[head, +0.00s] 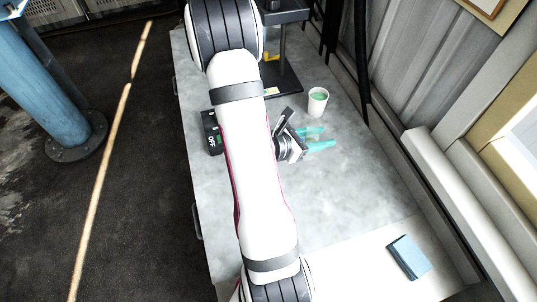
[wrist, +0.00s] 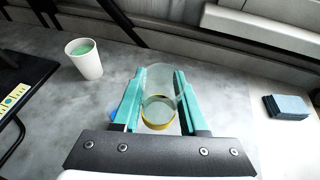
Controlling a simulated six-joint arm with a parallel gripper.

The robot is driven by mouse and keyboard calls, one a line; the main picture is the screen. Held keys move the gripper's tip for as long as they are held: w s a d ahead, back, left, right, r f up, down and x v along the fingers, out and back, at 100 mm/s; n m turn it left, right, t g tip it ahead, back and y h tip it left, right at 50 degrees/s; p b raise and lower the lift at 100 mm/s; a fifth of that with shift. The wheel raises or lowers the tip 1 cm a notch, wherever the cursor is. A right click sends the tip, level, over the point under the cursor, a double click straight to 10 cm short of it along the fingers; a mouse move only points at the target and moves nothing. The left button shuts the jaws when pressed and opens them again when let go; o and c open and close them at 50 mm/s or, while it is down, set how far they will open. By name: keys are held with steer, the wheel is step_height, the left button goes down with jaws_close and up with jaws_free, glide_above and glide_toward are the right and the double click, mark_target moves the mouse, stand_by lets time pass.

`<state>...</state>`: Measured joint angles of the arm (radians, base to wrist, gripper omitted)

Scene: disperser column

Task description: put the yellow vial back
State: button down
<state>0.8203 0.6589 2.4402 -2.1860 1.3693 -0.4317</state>
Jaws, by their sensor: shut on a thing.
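The yellow vial (wrist: 159,112) is a clear glass cylinder with a yellow ring at its near end. In the wrist view it sits between the teal fingers of my gripper (wrist: 160,78), which is shut on it. In the head view my gripper (head: 323,137) is over the middle of the grey bench, to the right of my arm, and the clear vial is hard to make out there. I cannot tell how high the vial is above the bench. The disperser column (head: 283,52) stands at the top of the head view, partly hidden by my arm.
A white cup with green contents (head: 317,101) stands on the bench (head: 350,190) near my gripper, also in the wrist view (wrist: 86,62). A black box marked OFF (head: 211,133) lies left of my arm. A blue block (head: 408,257) lies at lower right. A wall bounds the right.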

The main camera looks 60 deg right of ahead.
steer(key=shift+w+a+f+n+t, duration=0.3)
steer(key=shift+w+a+f, duration=0.35)
steer(key=shift+w+a, duration=0.3)
steer(key=w+f, duration=0.2)
steer(key=w, duration=0.1)
steer(key=w+f, duration=0.1)
steer(key=w, duration=0.2)
steer(key=w+d+f, duration=0.1)
steer(key=w+f, duration=0.1)
steer(key=w, duration=0.1)
steer(key=shift+w+f, duration=0.15)
steer(key=shift+f, duration=0.2)
steer(key=shift+w+f, duration=0.2)
steer(key=shift+f, duration=1.95)
steer(key=shift+c, duration=2.2)
jaws_free()
steer(key=shift+f, duration=0.1)
